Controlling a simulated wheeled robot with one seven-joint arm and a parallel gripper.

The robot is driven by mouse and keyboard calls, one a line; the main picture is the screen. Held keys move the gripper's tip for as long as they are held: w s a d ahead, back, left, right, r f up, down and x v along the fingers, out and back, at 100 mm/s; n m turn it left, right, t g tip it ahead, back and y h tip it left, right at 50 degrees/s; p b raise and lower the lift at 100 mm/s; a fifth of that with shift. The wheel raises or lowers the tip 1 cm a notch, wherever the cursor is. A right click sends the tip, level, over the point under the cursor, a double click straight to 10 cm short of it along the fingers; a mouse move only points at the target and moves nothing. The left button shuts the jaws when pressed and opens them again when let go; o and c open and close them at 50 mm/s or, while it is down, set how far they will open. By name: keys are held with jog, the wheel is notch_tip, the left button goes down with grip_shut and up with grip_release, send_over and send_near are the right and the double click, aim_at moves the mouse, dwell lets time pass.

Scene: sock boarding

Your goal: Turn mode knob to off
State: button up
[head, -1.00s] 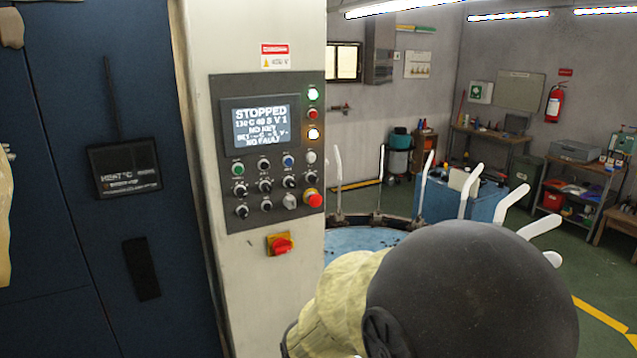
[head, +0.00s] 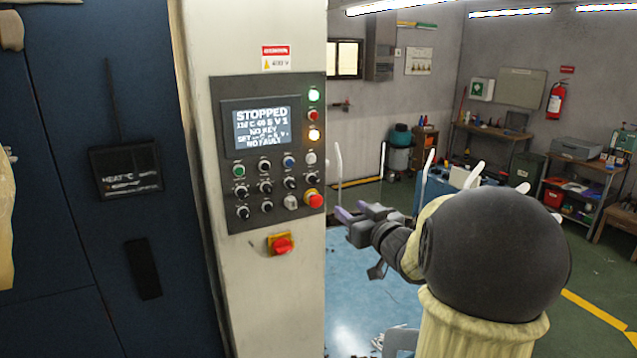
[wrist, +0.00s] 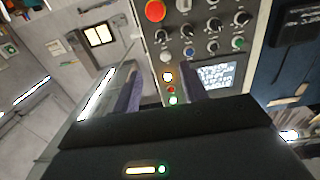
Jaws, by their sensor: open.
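The control panel (head: 275,222) is on the cream cabinet column, left of my gripper. Its black selector knobs, such as one in the middle row (head: 265,188) and one in the bottom row (head: 243,213), sit below the display (head: 262,127). The labels are too small to tell which is the mode knob. In the wrist view the panel appears turned over, with several knobs (wrist: 212,46) beyond my open fingers (wrist: 160,88).
A red emergency button (head: 315,201) sits at the panel's lower right. A red rotary switch on yellow (head: 281,244) is below the panel. Dark blue doors (head: 70,240) stand left.

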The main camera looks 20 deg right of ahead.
jog(key=p, duration=0.7)
send_near(317, 182)
jog(key=w, duration=0.8)
jog(key=shift+a+r, duration=0.1)
jog(key=shift+a, duration=0.1)
jog(key=shift+w, duration=0.6)
grip_shut()
